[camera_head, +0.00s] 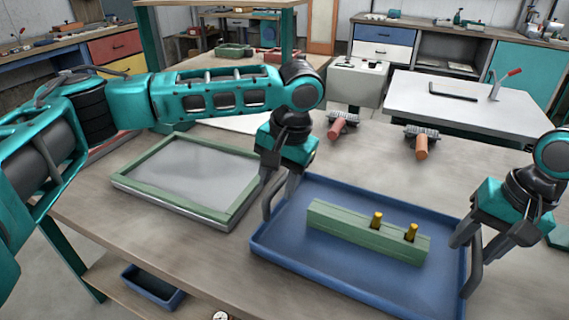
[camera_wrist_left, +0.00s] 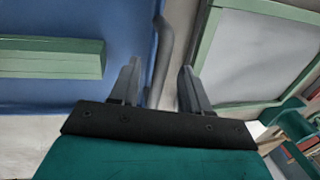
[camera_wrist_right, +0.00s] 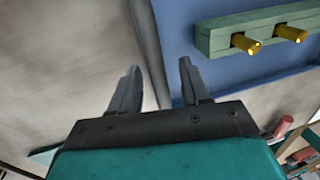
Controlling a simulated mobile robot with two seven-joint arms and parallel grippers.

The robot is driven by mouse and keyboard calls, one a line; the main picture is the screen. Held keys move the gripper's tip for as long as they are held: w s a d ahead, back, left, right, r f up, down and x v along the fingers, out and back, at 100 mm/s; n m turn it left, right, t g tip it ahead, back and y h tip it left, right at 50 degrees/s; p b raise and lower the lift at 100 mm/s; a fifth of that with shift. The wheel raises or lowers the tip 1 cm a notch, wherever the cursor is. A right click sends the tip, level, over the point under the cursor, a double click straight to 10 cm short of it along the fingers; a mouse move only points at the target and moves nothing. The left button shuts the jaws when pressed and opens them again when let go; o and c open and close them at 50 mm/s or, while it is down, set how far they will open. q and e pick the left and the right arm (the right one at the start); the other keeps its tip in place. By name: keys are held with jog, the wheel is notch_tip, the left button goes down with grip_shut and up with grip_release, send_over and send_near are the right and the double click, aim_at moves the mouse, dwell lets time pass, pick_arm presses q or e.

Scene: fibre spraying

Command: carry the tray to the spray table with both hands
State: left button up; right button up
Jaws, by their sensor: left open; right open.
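The blue tray (camera_head: 290,264) lies flat on the workbench with a green bar (camera_head: 350,225) and its two brass pegs in it. My left gripper (camera_head: 279,184) is open at the tray's left end. In the left wrist view the grey left handle (camera_wrist_left: 164,45) runs between the fingers with gaps either side. My right gripper (camera_head: 468,250) is open at the tray's right end. In the right wrist view the right handle (camera_wrist_right: 150,42) lies between its open fingers. Neither gripper is closed on a handle. I cannot tell which surface is the spray table.
A green-framed grey panel (camera_head: 190,172) lies left of the tray. A pale table (camera_head: 455,100) with a red-handled clamp stands at the back right.

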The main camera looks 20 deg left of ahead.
jog(key=shift+r, duration=0.1)
pick_arm(q)
notch_tip(320, 180, up, 10)
jog(key=d, duration=0.2)
pick_arm(e)
notch_tip(320, 180, up, 12)
jog(key=d, duration=0.2)
jog(key=shift+d+f, duration=0.2)
pick_arm(q)
jog(key=shift+s+f, duration=0.1)
pick_arm(e)
jog(key=shift+s, duration=0.1)
pick_arm(q)
jog(key=shift+s, duration=0.1)
pick_arm(e)
jog(key=shift+s, duration=0.1)
